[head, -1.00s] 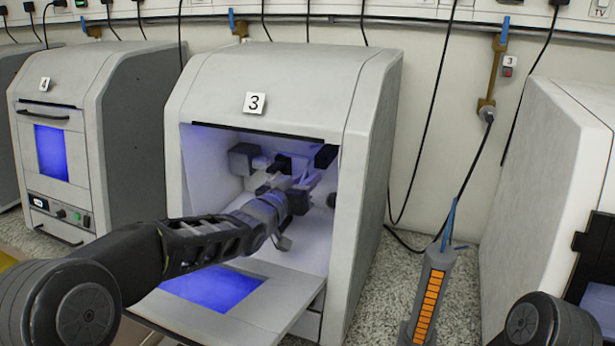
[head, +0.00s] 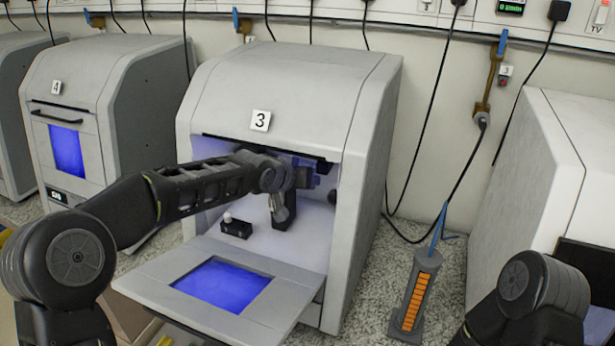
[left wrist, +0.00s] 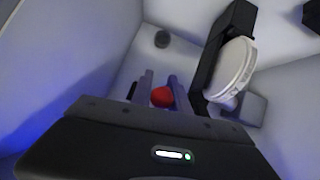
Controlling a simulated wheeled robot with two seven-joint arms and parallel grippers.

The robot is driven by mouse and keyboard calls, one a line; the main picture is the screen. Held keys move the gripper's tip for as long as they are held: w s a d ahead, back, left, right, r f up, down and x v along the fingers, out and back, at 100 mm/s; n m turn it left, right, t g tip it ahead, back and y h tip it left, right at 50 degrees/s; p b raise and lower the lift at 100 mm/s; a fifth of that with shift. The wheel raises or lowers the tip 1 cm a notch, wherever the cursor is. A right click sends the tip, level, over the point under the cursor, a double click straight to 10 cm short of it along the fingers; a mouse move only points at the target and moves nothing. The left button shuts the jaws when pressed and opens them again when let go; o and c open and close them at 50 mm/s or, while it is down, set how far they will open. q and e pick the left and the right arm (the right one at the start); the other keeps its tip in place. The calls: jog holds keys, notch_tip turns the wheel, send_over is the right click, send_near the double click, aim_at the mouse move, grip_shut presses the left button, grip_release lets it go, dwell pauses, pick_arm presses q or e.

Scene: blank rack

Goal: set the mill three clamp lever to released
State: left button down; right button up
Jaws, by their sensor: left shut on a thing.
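Mill three (head: 290,90), a grey cabinet marked 3, stands in the middle of the head view with its front door (head: 270,308) folded down. My left arm reaches into its lit chamber. In the left wrist view a red knob (left wrist: 161,97), apparently the clamp lever's end, sits between the two fingers of my left gripper (left wrist: 161,84), which is shut on it. The lever's shaft is hidden. A pale round disc (left wrist: 232,68) is seated in a dark holder (left wrist: 214,48) right of the fingers. My right gripper is out of view.
A black block with a white ball (head: 236,228) sits on the chamber floor, below my left forearm. Mill four (head: 100,75) is closed at left. A grey stand with orange slots (head: 414,300) stands right of mill three. Cables hang along the wall behind.

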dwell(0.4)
pick_arm(q)
jog(key=c, duration=1.3)
grip_release()
jog(key=shift+s+a+r+b, duration=0.15)
jog(key=shift+s+b, duration=0.15)
jog(key=shift+b, duration=0.2)
jog(key=s+a+b, duration=0.1)
jog(key=s, duration=0.2)
jog(key=s+a+b, duration=0.2)
jog(key=s, duration=0.2)
jog(key=s+a+b, duration=0.1)
jog(key=s+a, duration=0.1)
jog(key=s, duration=0.2)
jog(key=shift+s+a+r+b, duration=0.1)
jog(key=shift+a+r+b, duration=0.1)
jog(key=shift+b, duration=0.15)
jog(key=shift+c, duration=0.2)
